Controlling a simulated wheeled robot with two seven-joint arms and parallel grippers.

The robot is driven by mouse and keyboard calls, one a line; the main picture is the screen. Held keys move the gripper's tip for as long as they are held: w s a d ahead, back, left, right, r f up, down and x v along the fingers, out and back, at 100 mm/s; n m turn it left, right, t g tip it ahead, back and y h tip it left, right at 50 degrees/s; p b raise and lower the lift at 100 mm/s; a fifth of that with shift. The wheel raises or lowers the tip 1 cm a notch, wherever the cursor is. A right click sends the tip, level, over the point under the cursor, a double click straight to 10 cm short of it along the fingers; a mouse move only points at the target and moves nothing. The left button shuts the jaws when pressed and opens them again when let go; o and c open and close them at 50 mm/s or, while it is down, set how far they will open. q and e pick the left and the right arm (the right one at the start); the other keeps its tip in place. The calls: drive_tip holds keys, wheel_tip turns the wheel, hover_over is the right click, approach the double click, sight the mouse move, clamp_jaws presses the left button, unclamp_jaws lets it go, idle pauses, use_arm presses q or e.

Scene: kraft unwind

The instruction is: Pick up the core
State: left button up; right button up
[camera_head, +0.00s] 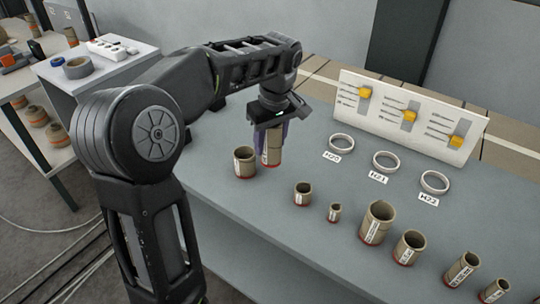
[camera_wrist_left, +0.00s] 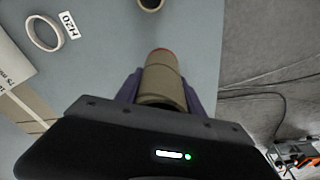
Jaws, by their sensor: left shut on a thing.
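My left gripper (camera_head: 271,134) points down over the left part of the grey table. It is shut on a tall brown cardboard core (camera_head: 272,150) with a white label and a red lower end. In the left wrist view the same core (camera_wrist_left: 161,80) sits between the purple fingers of the gripper (camera_wrist_left: 160,88). I cannot tell whether its lower end touches the table. A wider core (camera_head: 245,162) stands just left of it. More cores of different sizes stand along the table, among them a short one (camera_head: 303,194) and a large one (camera_head: 377,223). My right gripper is not in view.
White rings lie by labels H20 (camera_head: 332,156), H21 (camera_head: 378,178) and H22 (camera_head: 428,200). A white panel (camera_head: 400,135) with yellow sliders stands behind them. A side table (camera_head: 110,65) with tape rolls stands at the left. The table's middle is clear between rings and cores.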

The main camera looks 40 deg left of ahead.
use_arm(q)
drive_tip(key=shift+r, duration=0.55)
